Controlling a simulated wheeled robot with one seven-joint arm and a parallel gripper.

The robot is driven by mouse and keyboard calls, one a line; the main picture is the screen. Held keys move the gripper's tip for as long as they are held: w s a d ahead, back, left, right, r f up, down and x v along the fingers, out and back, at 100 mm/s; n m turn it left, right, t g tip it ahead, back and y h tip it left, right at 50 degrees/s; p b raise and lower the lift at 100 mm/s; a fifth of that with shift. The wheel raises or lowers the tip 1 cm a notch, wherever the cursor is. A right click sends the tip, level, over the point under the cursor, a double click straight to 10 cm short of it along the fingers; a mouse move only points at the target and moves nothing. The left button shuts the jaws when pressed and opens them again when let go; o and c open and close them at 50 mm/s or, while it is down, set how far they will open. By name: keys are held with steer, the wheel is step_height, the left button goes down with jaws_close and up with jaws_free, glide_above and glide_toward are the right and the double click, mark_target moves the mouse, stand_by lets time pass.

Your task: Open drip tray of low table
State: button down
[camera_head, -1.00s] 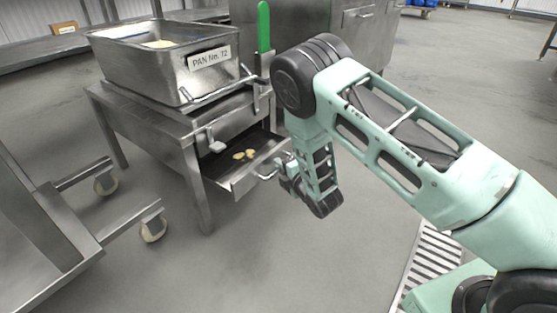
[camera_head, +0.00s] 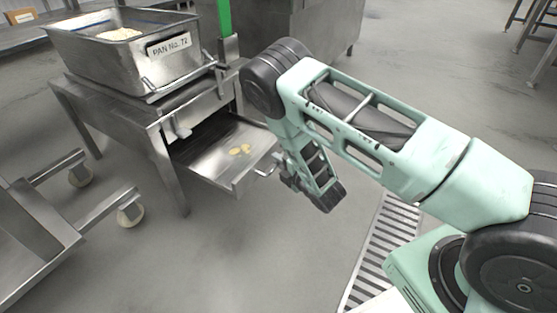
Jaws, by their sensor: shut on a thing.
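The low table (camera_head: 130,111) is a steel stand at the left. Its drip tray (camera_head: 213,169) is a shallow metal drawer sticking well out of the front, with a few yellowish bits (camera_head: 240,150) lying in it. The tray's handle (camera_head: 264,173) is a thin bar on its front wall. My gripper (camera_head: 279,168) is at this handle and shut on it, with the wrist slanting down to the right. The fingertips are small and partly hidden by my wrist.
A metal pan (camera_head: 110,57) labelled PAN No. 72 stands on the low table, with pale contents. A green upright piece (camera_head: 224,18) rises behind the table's right corner. A wheeled steel frame (camera_head: 45,215) stands at the left. A floor grating (camera_head: 378,245) lies at the lower right. The floor before the tray is open.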

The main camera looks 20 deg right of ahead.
steer(key=c, duration=1.8)
jaws_free()
steer(key=shift+o, duration=0.2)
steer(key=shift+s, duration=0.15)
steer(key=p+v, duration=0.8)
steer(key=v, duration=0.9)
steer(key=shift+p, duration=0.3)
steer(key=shift+r, duration=0.1)
